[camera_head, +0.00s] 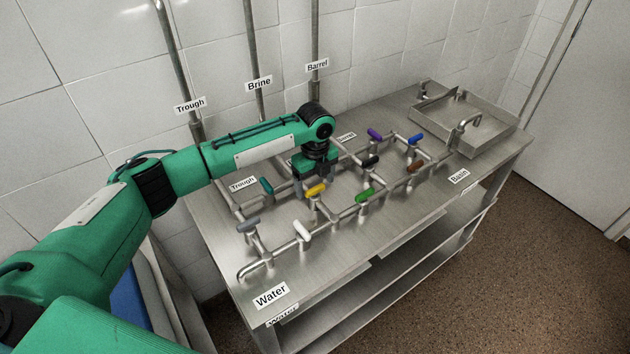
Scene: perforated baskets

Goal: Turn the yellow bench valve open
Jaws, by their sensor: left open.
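The yellow valve handle (316,190) sits on the pipework of the steel bench, left of the green handle and right of the teal one. My left gripper (312,184) reaches in from the left and points down at the yellow handle. Its jaws are open, close above or around the handle; I cannot tell whether they touch it. The gripper body hides part of the pipes behind. My right gripper is not in view.
Other handles stand close by: teal (267,185), green (365,195), white (302,231), grey (248,225), black (371,161), brown (415,166), purple (375,135) and blue (416,139). A basin (500,133) is at the right end. The bench front (340,262) is clear.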

